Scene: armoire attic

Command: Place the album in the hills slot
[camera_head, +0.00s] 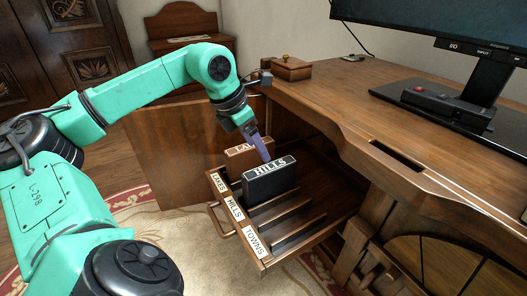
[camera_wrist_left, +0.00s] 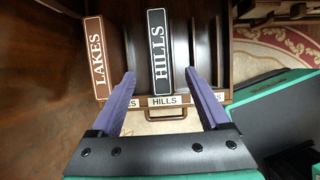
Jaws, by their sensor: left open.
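The black album (camera_head: 272,184) with HILLS on its spine stands upright in the open drawer, in line with the HILLS label (camera_head: 234,208). In the left wrist view the album (camera_wrist_left: 160,55) lies just ahead of the HILLS label (camera_wrist_left: 164,101). My left gripper (camera_head: 265,152) is above the album's top edge. In the left wrist view its two purple fingers (camera_wrist_left: 160,76) are spread wide, one to each side of the album's line, with gaps between; it holds nothing. The album's lower part is hidden in the drawer. My right gripper is not in view.
A brown LAKES album (camera_wrist_left: 98,58) stands beside the black one on the LAKES side. The drawer's TOWNS slot (camera_head: 290,236) looks empty. The desk (camera_head: 345,100) is close on the right, with a small wooden box (camera_head: 291,68) and a monitor (camera_head: 440,30).

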